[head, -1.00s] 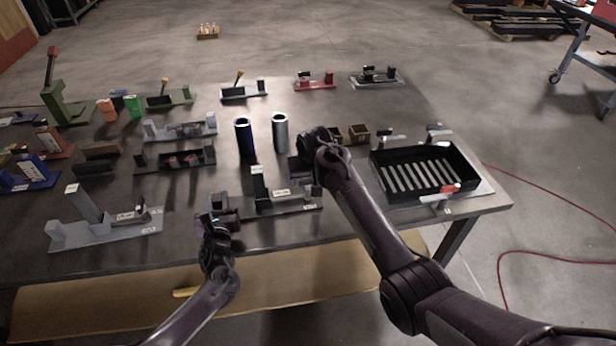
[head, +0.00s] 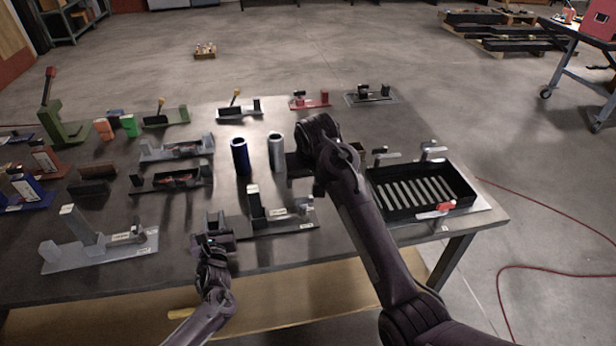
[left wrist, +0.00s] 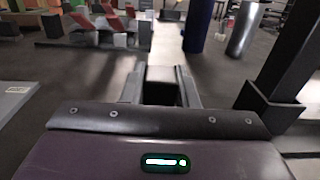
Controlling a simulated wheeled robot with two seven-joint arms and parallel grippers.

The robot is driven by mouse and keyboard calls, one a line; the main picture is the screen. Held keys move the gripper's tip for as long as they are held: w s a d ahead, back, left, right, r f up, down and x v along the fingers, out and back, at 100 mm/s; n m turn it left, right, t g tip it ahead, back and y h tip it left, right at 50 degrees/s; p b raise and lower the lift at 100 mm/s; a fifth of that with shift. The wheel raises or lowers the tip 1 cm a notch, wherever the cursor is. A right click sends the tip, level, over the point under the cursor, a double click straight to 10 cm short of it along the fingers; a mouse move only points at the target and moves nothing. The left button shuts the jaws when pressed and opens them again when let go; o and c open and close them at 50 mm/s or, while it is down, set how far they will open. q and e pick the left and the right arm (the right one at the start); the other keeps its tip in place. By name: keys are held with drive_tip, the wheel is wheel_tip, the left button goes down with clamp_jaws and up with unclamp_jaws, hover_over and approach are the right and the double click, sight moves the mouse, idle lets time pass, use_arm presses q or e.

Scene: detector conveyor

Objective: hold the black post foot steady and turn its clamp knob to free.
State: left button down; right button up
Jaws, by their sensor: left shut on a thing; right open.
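The black post foot (head: 277,226) is a flat dark plate near the table's front edge, with an upright black post (head: 255,203) on it. A small clamp knob (head: 306,204) is at its right end, partly hard to make out. My left gripper (head: 214,229) is shut on the dark block at the foot's left end; in the left wrist view the jaws (left wrist: 161,88) close around this block, with the black post (left wrist: 292,60) to the right. My right gripper (head: 303,180) is open, above and behind the knob, apparently apart from it.
Blue (head: 240,157) and silver (head: 276,152) cylinders stand behind the foot. A black slotted tray (head: 472,197) lies right. A light grey post foot (head: 95,252) lies left. Several other fixtures fill the table's back and left.

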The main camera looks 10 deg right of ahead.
drive_tip(key=shift+s+r, duration=0.15)
drive_tip(key=shift+r, duration=0.15)
use_arm(q)
drive_tip(key=c, duration=1)
unclamp_jaws()
drive_tip(key=shift+c, duration=0.2)
drive_tip(key=shift+s, duration=0.1)
